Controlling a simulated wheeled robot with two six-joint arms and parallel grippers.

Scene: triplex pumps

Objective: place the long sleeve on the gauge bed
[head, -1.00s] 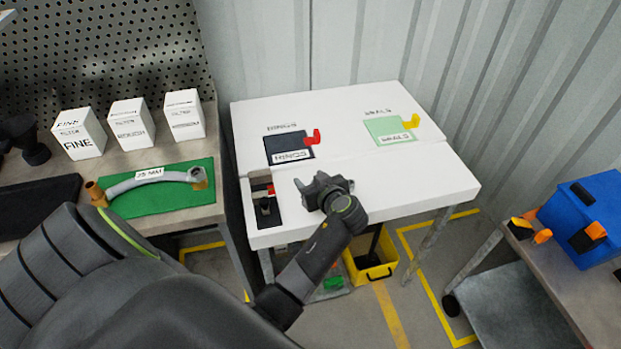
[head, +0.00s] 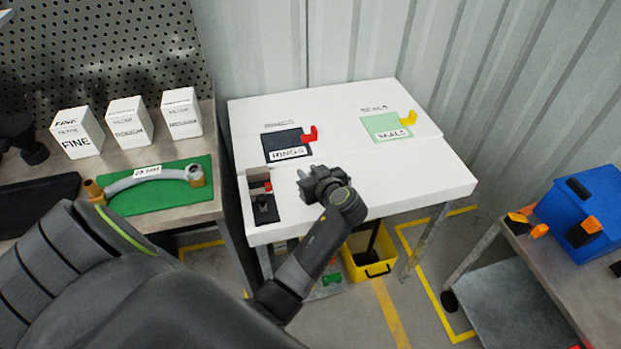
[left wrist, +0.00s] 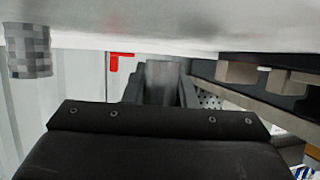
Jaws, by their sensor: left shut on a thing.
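My left gripper (head: 325,183) is over the front part of the white table, right of the gauge bed. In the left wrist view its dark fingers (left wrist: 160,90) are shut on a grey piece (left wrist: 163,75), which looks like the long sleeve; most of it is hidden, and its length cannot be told. The gauge bed (head: 266,212) seems to be the dark fixture with a red part at the table's front left corner. No sleeve shows on it. My right gripper is not in view.
A yellow bin (head: 370,268) is below.

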